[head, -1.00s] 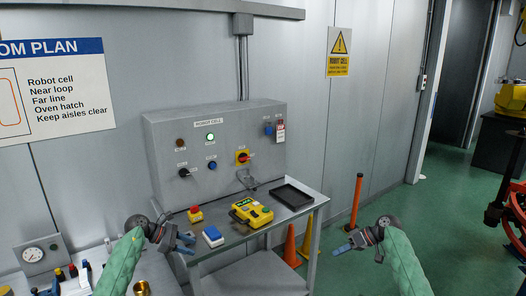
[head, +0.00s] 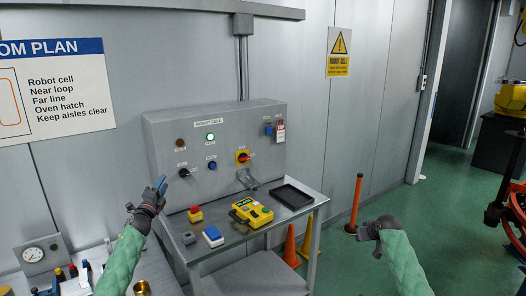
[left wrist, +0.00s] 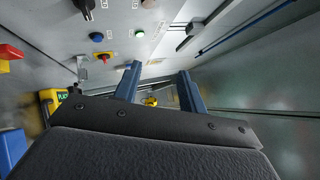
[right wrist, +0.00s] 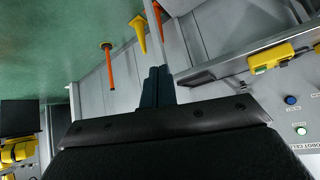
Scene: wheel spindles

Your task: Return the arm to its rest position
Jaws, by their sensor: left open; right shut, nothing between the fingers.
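My left gripper (head: 160,184) is raised in front of the lower left of the grey control panel (head: 215,145), pointing up. In the left wrist view its two blue fingers (left wrist: 158,85) are apart with nothing between them. My right gripper (head: 364,236) is over the green floor, to the right of the panel's table. In the right wrist view its fingers (right wrist: 157,85) are together and hold nothing. Both forearms wear green sleeves.
Open floor lies further right.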

